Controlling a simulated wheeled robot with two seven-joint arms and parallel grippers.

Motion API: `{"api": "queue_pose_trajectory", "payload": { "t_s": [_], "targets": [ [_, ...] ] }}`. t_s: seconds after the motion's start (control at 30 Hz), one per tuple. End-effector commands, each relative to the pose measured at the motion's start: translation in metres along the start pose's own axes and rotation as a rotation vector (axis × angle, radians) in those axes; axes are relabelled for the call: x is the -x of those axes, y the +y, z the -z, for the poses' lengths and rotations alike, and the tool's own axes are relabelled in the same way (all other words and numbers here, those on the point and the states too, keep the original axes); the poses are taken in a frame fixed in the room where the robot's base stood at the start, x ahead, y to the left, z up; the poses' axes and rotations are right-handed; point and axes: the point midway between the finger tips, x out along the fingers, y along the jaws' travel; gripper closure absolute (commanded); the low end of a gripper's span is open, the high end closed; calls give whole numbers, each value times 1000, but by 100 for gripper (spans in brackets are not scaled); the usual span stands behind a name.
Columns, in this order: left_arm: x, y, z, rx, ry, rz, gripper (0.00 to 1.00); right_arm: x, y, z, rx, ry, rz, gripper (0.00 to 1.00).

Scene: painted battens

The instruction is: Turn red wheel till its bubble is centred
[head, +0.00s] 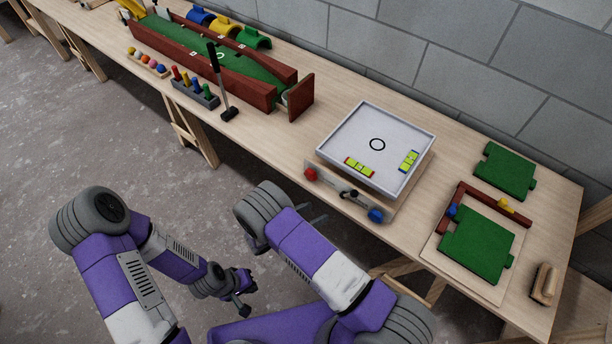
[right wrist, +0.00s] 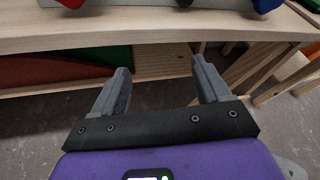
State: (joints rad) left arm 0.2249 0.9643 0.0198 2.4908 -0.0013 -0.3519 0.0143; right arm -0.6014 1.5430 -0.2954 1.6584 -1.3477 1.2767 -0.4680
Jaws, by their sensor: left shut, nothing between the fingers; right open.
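The red wheel (head: 310,173) is at the left end of a pale front plate below a white tilting tray (head: 345,137). It also shows at the top left of the right wrist view (right wrist: 72,3). A yellow-green level with red edging (head: 359,167) lies along the tray's front, and a second yellow-green level (head: 409,160) lies near its right side. The bubbles are too small to read. My right gripper (head: 316,220) is open and empty, below and in front of the plate; its fingers (right wrist: 160,68) are apart. My left gripper (head: 243,296) is shut and empty, low at the lower middle.
A blue wheel (head: 376,215) is at the plate's right end. Green pieces (head: 477,243) and a wooden brush (head: 544,283) are to the right. A long green-and-red trough (head: 215,65) and a black mallet (head: 229,112) are to the left. The bench front edge lies before my right gripper.

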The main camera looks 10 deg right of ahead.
Motion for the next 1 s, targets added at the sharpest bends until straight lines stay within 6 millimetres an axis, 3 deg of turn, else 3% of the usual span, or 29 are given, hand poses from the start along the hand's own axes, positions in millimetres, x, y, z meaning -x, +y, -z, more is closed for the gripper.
{"api": "queue_pose_trajectory", "payload": {
  "t_s": [0.03,0.1,0.27,0.7,1.0],
  "targets": [
    [3,1,0,0,0,0,100,13,17,-21,20,-114,-54,24],
    [4,2,0,0,0,0,100,28,34,-43,36,-241,-106,24],
    [4,2,0,0,0,0,100,47,51,-69,43,-384,-158,24],
    [-7,-2,0,0,0,0,100,-8,62,-92,43,-391,-157,24],
    [-8,-3,0,0,0,0,100,-19,64,-97,43,-390,-159,24]
  ]
}}
